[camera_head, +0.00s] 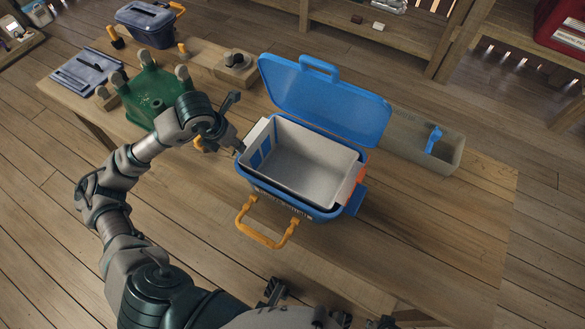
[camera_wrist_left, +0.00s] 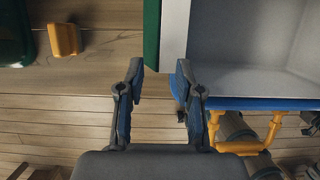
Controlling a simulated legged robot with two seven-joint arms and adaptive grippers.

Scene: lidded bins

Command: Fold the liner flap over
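The blue bin (camera_head: 290,203) stands on the bench with its blue lid (camera_head: 325,100) swung open at the back. A pale grey liner (camera_head: 305,155) lines it; its floor looks empty. A white liner flap (camera_head: 256,133) stands at the left rim, and another white flap (camera_head: 347,186) with an orange tab sits at the right rim. My left gripper (camera_head: 237,122) is beside the left rim. In the left wrist view the left gripper (camera_wrist_left: 160,67) is open, with nothing between its fingers; its right finger is close to the white flap edge (camera_wrist_left: 174,30). I cannot make out the right gripper clearly.
An orange handle (camera_head: 266,238) juts from the bin's front. A green upturned container (camera_head: 152,95) lies left of my arm. A grey-brown tray (camera_head: 404,143) holding a blue piece stands behind right. A lidded blue-grey box (camera_head: 148,27) is at the far left.

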